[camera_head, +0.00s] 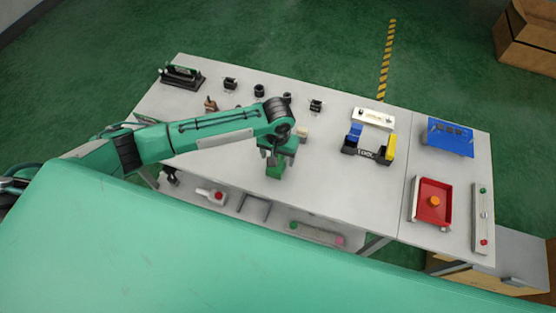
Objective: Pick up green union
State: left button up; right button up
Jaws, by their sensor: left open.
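My left arm reaches in from the left over the white table (340,205). My left gripper (277,158) points down near the table's front middle, and its jaws are open. A bright green piece (275,172), which looks like the green union, is just below the gripper. The gripper and wrist cover part of it from above, and I cannot tell whether the fingers touch it. My right gripper is not in view.
Small black fittings (259,91) stand along the back. A fixture with blue and yellow parts (388,150) is to the right. A red tray (418,200) with an orange piece and a blue rack (450,137) are at the far right. The table between gripper and tray is clear.

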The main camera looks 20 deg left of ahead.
pick_arm(q)
jog(key=shift+f+p, duration=0.3)
jog(key=shift+f, duration=1.3)
jog(key=shift+c, duration=0.2)
jog(key=c, duration=1.1)
jog(key=shift+o, duration=0.2)
jog(key=shift+r, duration=0.15)
